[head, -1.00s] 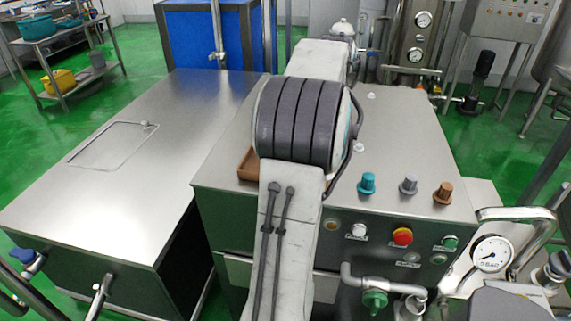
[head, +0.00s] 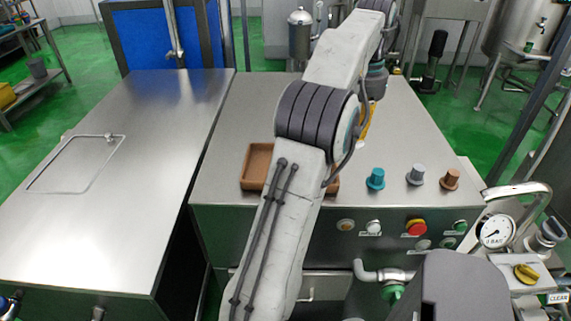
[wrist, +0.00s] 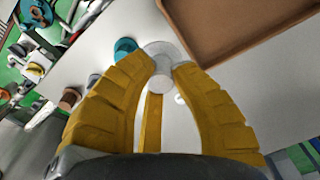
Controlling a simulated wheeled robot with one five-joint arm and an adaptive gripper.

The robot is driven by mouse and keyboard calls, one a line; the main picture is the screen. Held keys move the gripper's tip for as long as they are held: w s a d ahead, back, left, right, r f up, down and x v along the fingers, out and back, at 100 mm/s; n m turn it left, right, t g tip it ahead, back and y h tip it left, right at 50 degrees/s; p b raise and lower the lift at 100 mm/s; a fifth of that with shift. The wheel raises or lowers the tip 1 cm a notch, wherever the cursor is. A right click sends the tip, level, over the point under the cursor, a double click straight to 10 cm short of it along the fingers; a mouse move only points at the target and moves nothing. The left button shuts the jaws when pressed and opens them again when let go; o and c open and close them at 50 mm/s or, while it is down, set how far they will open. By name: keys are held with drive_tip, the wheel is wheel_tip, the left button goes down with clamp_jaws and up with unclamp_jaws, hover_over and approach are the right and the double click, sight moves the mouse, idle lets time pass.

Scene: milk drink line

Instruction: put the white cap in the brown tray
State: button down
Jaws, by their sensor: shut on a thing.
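My gripper (wrist: 164,70) has yellow fingers, shut on the white cap (wrist: 161,84), a pale knob with a wider translucent rim. In the wrist view the tray (wrist: 185,38) is at the upper right, beyond and right of the held cap. Its visible floor is bare.
Teal (head: 376,178), grey (head: 415,174) and brown (head: 449,179) caps stand in a row near the cabinet's front right edge. Buttons, a pipe and a gauge (head: 496,232) are on or beside the front. A lower steel table (head: 150,150) stands at the left.

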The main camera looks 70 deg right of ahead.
drive_tip(key=w+a+f, duration=0.1)
drive_tip(key=w+f, duration=0.1)
drive_tip(key=w, duration=0.1)
drive_tip(key=w+a+f, duration=0.1)
drive_tip(key=w+f, duration=0.1)
drive_tip(key=w, duration=0.2)
drive_tip(key=w+a+f, duration=0.1)
drive_tip(key=w+f, duration=0.1)
drive_tip(key=w, duration=0.1)
drive_tip(key=shift+w+a+f, duration=0.2)
drive_tip(key=shift+w+f, duration=0.1)
drive_tip(key=shift+f, duration=2.05)
drive_tip(key=shift+f, duration=0.15)
drive_tip(key=c, duration=1.2)
unclamp_jaws()
drive_tip(key=shift+o, duration=0.2)
wheel_tip(320, 180, up, 12)
drive_tip(key=p, duration=0.1)
drive_tip(key=shift+r+p, duration=0.2)
drive_tip(key=shift+p, duration=0.15)
drive_tip(key=shift+w+a, duration=0.1)
